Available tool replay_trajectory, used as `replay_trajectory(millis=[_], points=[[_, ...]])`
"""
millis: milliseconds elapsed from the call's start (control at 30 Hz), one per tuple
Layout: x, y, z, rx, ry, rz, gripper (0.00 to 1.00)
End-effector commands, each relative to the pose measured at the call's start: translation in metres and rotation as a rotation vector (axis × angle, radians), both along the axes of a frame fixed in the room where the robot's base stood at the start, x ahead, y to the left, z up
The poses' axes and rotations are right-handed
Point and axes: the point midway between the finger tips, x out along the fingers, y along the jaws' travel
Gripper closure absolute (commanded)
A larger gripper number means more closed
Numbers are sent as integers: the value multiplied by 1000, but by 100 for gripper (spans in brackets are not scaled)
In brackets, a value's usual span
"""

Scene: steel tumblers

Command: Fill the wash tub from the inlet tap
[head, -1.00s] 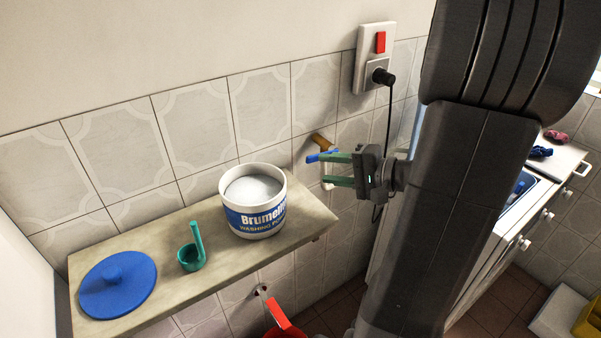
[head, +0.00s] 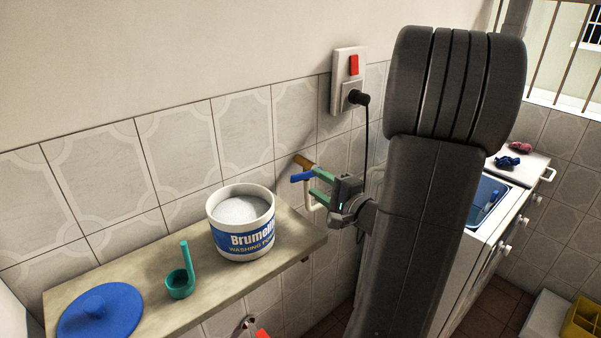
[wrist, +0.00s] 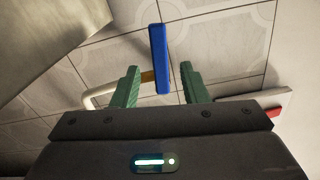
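The inlet tap (head: 303,162) is a brass fitting on the tiled wall with a blue lever (head: 300,177). In the wrist view the lever (wrist: 159,50) stands upright ahead of my gripper, its lower end in line with the gap between the green fingers. My gripper (head: 315,186) is open and empty beside the lever. In the wrist view, gaps show between the lever and both fingers of my gripper (wrist: 159,84). A white pipe (wrist: 100,94) runs from the tap. The wash tub (head: 491,192) is the blue-lined opening in a white machine, partly hidden by my arm.
A shelf (head: 180,312) left of the tap holds a washing powder tub (head: 241,228), a green scoop (head: 181,284) and a blue lid (head: 100,312). A socket (head: 348,82) with a plug and cord is above the tap. A yellow crate (head: 583,322) stands on the floor.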

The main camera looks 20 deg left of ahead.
Motion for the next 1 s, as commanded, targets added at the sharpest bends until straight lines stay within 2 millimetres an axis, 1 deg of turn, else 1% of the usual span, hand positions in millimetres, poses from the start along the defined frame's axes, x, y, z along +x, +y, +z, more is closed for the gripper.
replay_trajectory(millis=[33,200,400,567,800,833,967,1000], points=[[4,9,1,0,0,6,60],[19,34,1,0,1,4,60],[31,55,0,-1,-1,3,60],[35,61,0,-1,1,0,60],[36,61,0,-1,1,0,60],[36,61,0,-1,1,0,62],[36,61,0,-1,1,0,88],[36,61,0,-1,1,0,95]])
